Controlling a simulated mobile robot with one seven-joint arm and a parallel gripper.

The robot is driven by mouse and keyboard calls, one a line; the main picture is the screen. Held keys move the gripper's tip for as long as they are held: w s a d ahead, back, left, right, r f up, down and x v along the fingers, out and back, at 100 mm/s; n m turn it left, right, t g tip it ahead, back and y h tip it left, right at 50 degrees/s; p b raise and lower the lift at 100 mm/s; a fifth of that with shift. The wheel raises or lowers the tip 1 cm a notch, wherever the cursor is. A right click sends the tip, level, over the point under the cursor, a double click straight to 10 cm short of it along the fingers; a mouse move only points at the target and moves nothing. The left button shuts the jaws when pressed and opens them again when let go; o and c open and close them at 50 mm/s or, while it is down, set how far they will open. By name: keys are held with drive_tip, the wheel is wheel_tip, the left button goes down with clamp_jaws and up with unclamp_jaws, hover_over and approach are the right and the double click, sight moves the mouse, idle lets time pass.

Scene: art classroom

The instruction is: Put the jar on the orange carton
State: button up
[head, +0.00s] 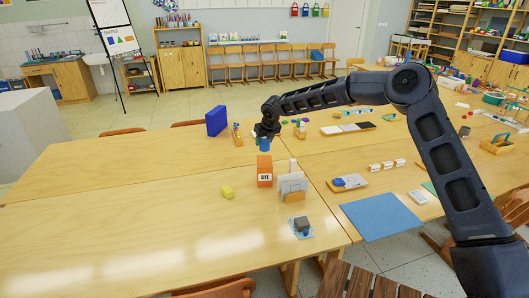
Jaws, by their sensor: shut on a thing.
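The orange carton (264,178), marked "DYE", stands upright on the light wooden table. My gripper (265,137) points down above the carton, shut on a small blue jar (264,145). The jar appears just over the carton's top. From this single view I cannot tell whether the jar touches the carton or is a little behind it. The fingers are small and dark here, and they hide the jar's upper part.
A grey-white rack (292,186) stands close to the carton's right. A yellow lump (227,191) lies to its left, and a blue box (216,121) stands behind left. A dark block (302,224) sits near the front edge. The table's left side is clear.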

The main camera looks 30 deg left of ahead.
sight(265, 151)
drive_tip(key=shift+f, duration=3)
drive_tip(key=shift+f, duration=0.15)
drive_tip(key=o, duration=1.2)
drive_tip(key=v, duration=1.2)
drive_tip(key=shift+s, duration=0.1)
drive_tip(key=shift+d, duration=0.1)
